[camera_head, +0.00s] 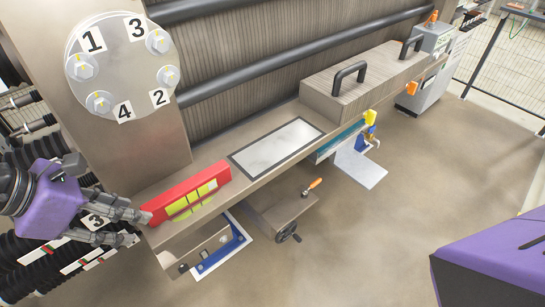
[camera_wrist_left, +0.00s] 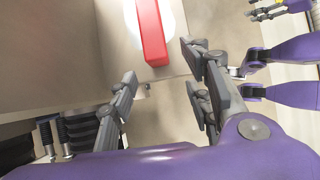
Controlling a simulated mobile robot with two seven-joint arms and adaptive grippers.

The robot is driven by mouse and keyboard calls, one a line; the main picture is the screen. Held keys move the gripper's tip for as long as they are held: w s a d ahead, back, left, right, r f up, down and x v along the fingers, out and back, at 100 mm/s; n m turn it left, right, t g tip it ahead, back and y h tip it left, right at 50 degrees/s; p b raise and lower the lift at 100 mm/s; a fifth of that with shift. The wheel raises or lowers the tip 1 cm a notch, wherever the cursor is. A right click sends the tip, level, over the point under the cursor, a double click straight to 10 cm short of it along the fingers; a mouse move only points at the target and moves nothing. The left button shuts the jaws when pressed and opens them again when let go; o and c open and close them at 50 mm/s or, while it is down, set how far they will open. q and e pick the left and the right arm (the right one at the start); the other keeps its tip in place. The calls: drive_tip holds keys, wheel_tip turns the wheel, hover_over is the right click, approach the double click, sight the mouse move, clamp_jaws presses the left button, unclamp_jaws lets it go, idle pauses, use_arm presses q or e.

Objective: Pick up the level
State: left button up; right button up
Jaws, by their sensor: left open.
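The level is a red bar (camera_head: 186,187) with yellow-green windows. It lies on the tan ledge (camera_head: 255,172) below the numbered disc, and its near end faces my left gripper. My left gripper (camera_head: 142,226) is open and empty at that left end, with its fingers pointing toward the level. In the left wrist view the red level (camera_wrist_left: 152,36) shows ahead, between and beyond the two open grey fingers (camera_wrist_left: 158,62). I cannot tell whether a finger touches it.
A grey plate (camera_head: 277,146) lies flat on the ledge right of the level. A box with black handles (camera_head: 350,85) stands further right. A disc with numbered bolts (camera_head: 120,68) is on the column above. Black ribbed hoses (camera_head: 20,240) crowd the lower left. An orange-handled tool (camera_head: 313,186) is below the ledge.

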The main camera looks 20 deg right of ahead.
sight(186, 185)
use_arm(q)
drive_tip(key=w+d, duration=0.1)
drive_tip(key=d, duration=0.1)
drive_tip(key=d+p, duration=0.1)
drive_tip(key=d, duration=0.2)
drive_tip(key=w+d, duration=0.1)
drive_tip(key=d, duration=0.2)
drive_tip(key=shift+w+r, duration=0.1)
drive_tip(key=shift+w, duration=0.25)
drive_tip(key=shift+w+d+r+p, duration=0.1)
drive_tip(key=shift+w+d+p, duration=0.15)
drive_tip(key=shift+d, duration=0.35)
drive_tip(key=shift+w+d+p, duration=0.1)
drive_tip(key=shift+d+p, duration=0.1)
drive_tip(key=shift+d, duration=0.4)
drive_tip(key=x, duration=0.2)
drive_tip(key=shift+w+d+f, duration=0.15)
drive_tip(key=shift+d+f, duration=0.05)
drive_tip(key=shift+d, duration=0.15)
drive_tip(key=shift+w+d+f, duration=0.1)
drive_tip(key=shift+d+f, duration=0.1)
drive_tip(key=shift+f, duration=0.2)
use_arm(e)
drive_tip(key=shift+w+a+r, duration=0.3)
drive_tip(key=shift+a+r, duration=0.2)
drive_tip(key=shift+r, duration=0.3)
use_arm(q)
drive_tip(key=c, duration=0.8)
clamp_jaws()
